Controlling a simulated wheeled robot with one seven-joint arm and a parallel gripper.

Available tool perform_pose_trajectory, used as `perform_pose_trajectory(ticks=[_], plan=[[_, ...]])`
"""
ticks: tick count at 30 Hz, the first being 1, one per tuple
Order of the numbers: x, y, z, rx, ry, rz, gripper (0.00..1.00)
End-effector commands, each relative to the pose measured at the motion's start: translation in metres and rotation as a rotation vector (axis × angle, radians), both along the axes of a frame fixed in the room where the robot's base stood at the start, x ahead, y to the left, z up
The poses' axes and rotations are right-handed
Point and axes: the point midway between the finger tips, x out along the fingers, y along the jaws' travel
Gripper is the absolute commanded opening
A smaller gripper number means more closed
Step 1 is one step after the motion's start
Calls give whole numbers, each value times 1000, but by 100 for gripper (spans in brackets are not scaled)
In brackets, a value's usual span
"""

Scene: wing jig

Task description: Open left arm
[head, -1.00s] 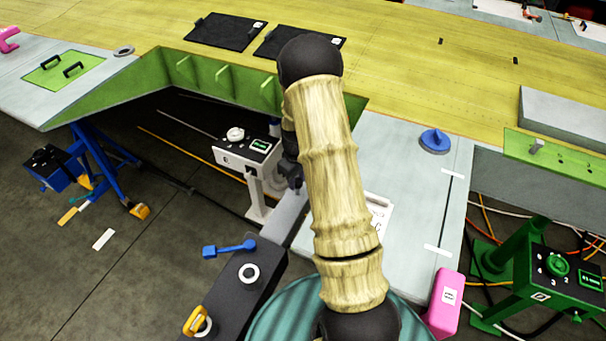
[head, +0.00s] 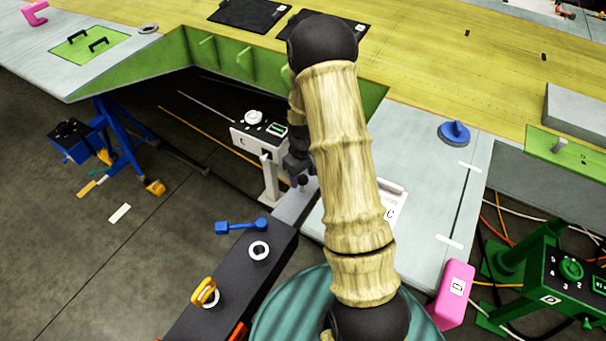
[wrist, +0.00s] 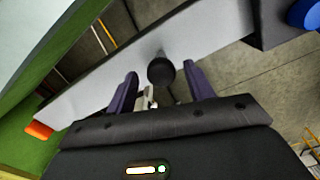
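A flat grey arm (head: 292,207) runs out from a long black box (head: 232,284) in the head view, partly hidden by my own arm. In the wrist view the grey arm (wrist: 100,88) crosses diagonally, with an orange end at lower left. A black round knob (wrist: 161,71) stands on it. My gripper (wrist: 161,82) is open, with its two dark purple fingers apart and the knob showing between their tips; I cannot tell whether they touch it. In the head view my gripper (head: 299,172) is over the grey arm and partly hidden.
A white control post (head: 260,140) stands just left of my gripper. A blue lever (head: 240,226) and a yellow-orange handle (head: 204,291) are at the black box. A green-edged wing panel (head: 330,92) lies behind. A pink box (head: 455,288) is at right. Open floor lies left.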

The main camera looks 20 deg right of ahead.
Motion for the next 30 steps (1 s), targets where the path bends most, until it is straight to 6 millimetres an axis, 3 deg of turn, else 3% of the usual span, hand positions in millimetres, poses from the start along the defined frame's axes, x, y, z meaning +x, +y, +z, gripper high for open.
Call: perform_pose_trajectory(ticks=[11, 20, 30], plan=[[1, 0, 16, -1, -4, 1, 53], [1, 0, 63, -1, -6, 0, 53], [1, 1, 128, -1, -7, 2, 53]])
